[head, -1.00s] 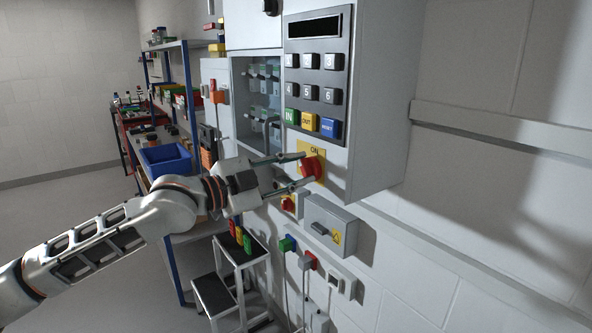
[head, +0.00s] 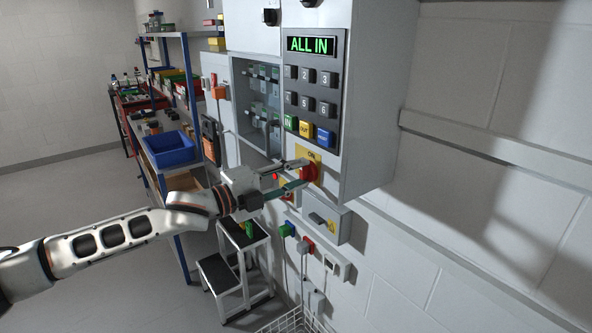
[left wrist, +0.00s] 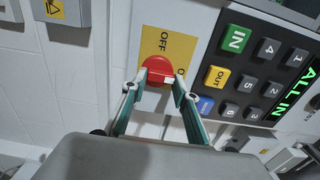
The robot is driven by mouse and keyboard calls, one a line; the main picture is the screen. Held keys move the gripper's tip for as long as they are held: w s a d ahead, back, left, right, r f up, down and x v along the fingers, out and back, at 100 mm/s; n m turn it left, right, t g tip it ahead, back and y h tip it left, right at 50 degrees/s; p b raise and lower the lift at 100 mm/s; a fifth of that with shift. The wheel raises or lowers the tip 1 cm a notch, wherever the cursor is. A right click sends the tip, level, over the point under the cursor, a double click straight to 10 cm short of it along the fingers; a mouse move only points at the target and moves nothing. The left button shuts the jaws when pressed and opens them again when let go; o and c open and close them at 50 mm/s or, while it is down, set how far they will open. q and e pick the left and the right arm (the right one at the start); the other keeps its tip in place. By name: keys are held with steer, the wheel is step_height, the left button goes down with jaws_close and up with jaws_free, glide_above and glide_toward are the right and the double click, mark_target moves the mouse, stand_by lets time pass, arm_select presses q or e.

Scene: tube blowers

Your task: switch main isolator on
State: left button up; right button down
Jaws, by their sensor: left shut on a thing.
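The main isolator is a red rotary knob (head: 311,172) on a yellow plate (head: 308,155) low on the grey cabinet's front. In the left wrist view the knob (left wrist: 155,68) has a white mark pointing toward the partly hidden ON lettering; OFF is readable on another side of the plate. My left gripper (head: 304,173) is shut on the knob, one finger on each side, as the left wrist view (left wrist: 159,80) also shows. The display (head: 311,45) above the keypad is lit green and reads ALL IN. My right gripper is not in view.
A keypad (head: 308,105) sits just above the knob. A grey box (head: 327,219) and coloured plugs (head: 289,230) are below it. A step stool (head: 243,238) and shelves with a blue bin (head: 168,150) stand to the left. A wire basket (head: 292,322) is at the bottom.

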arm_select(q)
steer(key=shift+f, duration=0.1)
steer(key=o, duration=1.1)
steer(key=shift+a, duration=0.1)
steer(key=v, duration=1.2)
